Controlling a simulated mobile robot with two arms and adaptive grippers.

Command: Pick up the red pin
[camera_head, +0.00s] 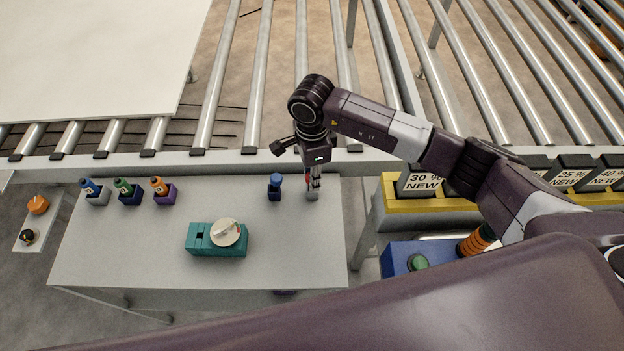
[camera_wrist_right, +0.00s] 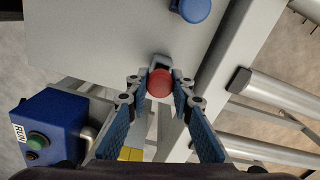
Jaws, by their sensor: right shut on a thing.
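The red pin (camera_wrist_right: 159,84) shows in the right wrist view as a round red top between the fingertips of my right gripper (camera_wrist_right: 160,92). The gripper is shut on it. In the head view my right gripper (camera_head: 313,182) points down at the table's back right part, and only a sliver of red shows between its fingers. A small grey holder (camera_head: 312,195) is just below the fingertips. I cannot tell whether the pin is still in it. My left gripper is not in view.
A blue pin (camera_head: 275,184) stands left of the gripper. A teal block with a white knob (camera_head: 200,238) and several bottles in coloured holders (camera_head: 128,190) are on the grey table (camera_head: 120,255). Rollers (camera_head: 255,80) run behind. A blue button box (camera_head: 395,260) and yellow rack (camera_head: 389,184) are right.

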